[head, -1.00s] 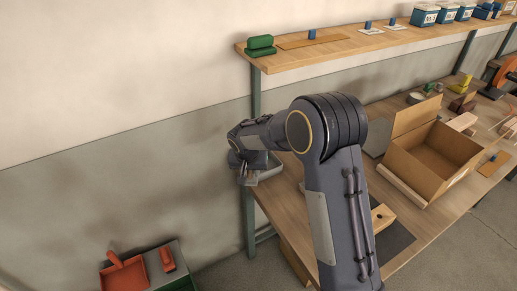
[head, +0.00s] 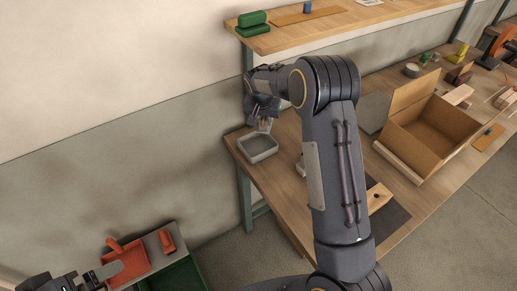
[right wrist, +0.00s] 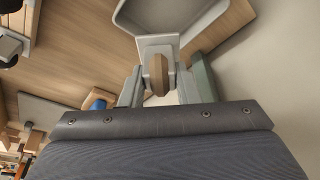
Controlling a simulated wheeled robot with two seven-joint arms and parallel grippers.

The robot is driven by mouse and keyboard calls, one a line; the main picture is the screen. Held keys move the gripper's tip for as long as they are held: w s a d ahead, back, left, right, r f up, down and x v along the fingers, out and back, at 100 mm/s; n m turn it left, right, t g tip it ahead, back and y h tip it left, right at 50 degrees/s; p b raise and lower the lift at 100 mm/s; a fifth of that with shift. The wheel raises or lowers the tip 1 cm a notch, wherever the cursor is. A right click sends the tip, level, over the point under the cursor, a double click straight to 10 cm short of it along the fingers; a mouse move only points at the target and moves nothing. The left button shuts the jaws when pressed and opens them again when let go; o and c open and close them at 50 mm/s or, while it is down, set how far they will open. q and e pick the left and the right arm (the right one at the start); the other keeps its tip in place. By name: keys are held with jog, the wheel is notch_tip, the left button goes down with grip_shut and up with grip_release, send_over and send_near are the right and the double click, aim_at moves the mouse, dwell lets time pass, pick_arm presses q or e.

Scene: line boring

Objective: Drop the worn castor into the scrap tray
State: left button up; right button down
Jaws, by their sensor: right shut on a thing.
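In the right wrist view the castor (right wrist: 157,76) shows a grey bracket and a brown wheel between the two fingers. The tray (right wrist: 170,15) lies just beyond it at the top of that view. The castor overlaps the tray's edge in the picture, and I cannot tell its exact height above it. My left gripper (head: 97,277) is partly in view at the lower left, and its jaws are unclear.
The tray stands at the left end of the wooden workbench (head: 281,188). A shelf (head: 300,36) with a green block (head: 252,22) hangs above. An open cardboard box (head: 430,130) stands to the right.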

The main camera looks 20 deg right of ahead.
jog(key=shift+s+a+f, duration=0.15)
jog(key=shift+a+f, duration=0.25)
jog(key=shift+f, duration=0.2)
jog(key=c, duration=1.5)
grip_release()
jog(key=shift+c, duration=0.2)
jog(key=o, duration=0.5)
